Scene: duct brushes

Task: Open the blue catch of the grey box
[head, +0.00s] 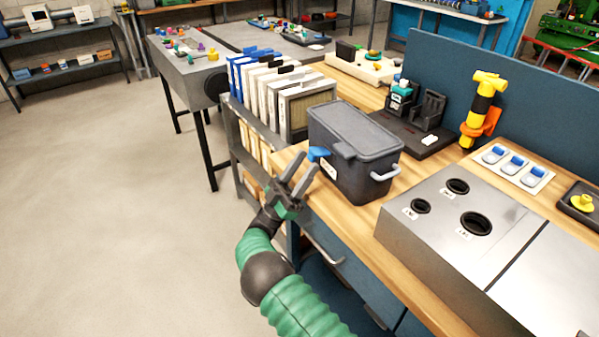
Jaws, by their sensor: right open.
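The grey box (350,165) stands on the wooden bench with its lid down. Its blue catch (319,153) is on the side facing left, near the top edge. A light grey handle (385,173) sticks out at its right end. My right gripper (299,172) is open, with its two fingers pointing up toward the catch. The fingertips are just left of and below the catch in the picture. They look apart from it, and nothing is between them. My left gripper is not in view.
A metal panel with round holes (425,232) lies right of the box on the bench (345,218). A rack of upright filters (262,95) stands behind my gripper. A black stand (415,132) and a yellow and black tool (480,110) are behind the box. The floor at left is clear.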

